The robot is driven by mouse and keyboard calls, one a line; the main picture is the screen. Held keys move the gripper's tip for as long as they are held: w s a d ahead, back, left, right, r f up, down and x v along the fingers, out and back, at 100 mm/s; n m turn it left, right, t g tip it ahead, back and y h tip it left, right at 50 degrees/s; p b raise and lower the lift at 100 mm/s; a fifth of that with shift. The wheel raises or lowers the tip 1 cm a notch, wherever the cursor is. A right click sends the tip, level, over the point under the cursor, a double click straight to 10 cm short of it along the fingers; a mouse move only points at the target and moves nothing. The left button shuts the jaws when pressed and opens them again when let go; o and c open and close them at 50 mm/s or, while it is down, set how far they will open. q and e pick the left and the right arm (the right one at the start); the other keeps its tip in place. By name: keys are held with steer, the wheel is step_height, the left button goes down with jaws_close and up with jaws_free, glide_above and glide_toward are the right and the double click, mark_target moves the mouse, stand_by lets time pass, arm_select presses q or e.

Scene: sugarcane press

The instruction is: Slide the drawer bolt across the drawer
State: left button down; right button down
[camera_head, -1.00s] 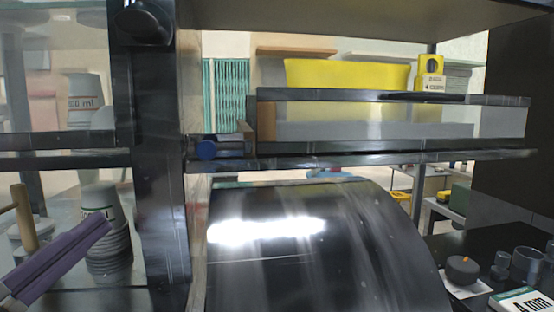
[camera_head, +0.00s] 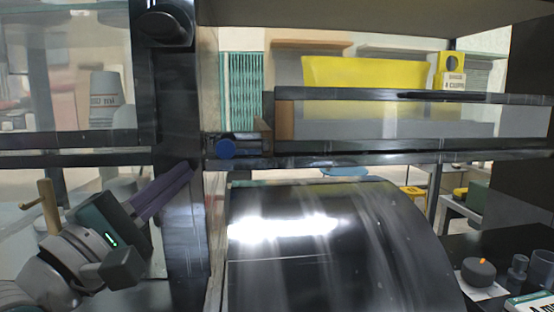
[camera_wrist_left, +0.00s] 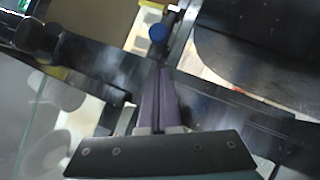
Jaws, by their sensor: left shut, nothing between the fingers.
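The drawer bolt has a round blue knob (camera_head: 226,149) at the left end of the dark rail, left of the drawer (camera_head: 400,98). The drawer is a long dark-framed box with clear panels. My left gripper (camera_head: 188,172) has purple fingers, which are shut and empty. They point up and right, below and left of the knob, apart from it. In the left wrist view the blue knob (camera_wrist_left: 158,33) lies beyond the purple fingertips (camera_wrist_left: 160,72), with a gap between them. My right gripper is in neither view.
A dark upright post (camera_head: 180,230) stands just behind the fingers. A large shiny black curved cover (camera_head: 330,245) fills the space below the drawer. Clear panels and stacked cups (camera_head: 103,98) are at left. A yellow bin (camera_head: 350,72) shows behind the drawer.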

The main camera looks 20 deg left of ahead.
mark_target(198, 167)
arm_select(q)
steer(key=d, duration=0.1)
steer(key=w+r, duration=0.1)
steer(key=d, duration=0.1)
steer(key=shift+w+d+r+p, duration=0.3)
steer(key=shift+d+p, duration=0.05)
steer(key=shift+p, duration=0.05)
steer(key=d, duration=0.1)
steer(key=w+d, duration=0.1)
steer(key=d, duration=0.1)
steer(key=shift+w+d, duration=0.35)
steer(key=shift+f+b, duration=0.15)
steer(key=shift+b, duration=0.15)
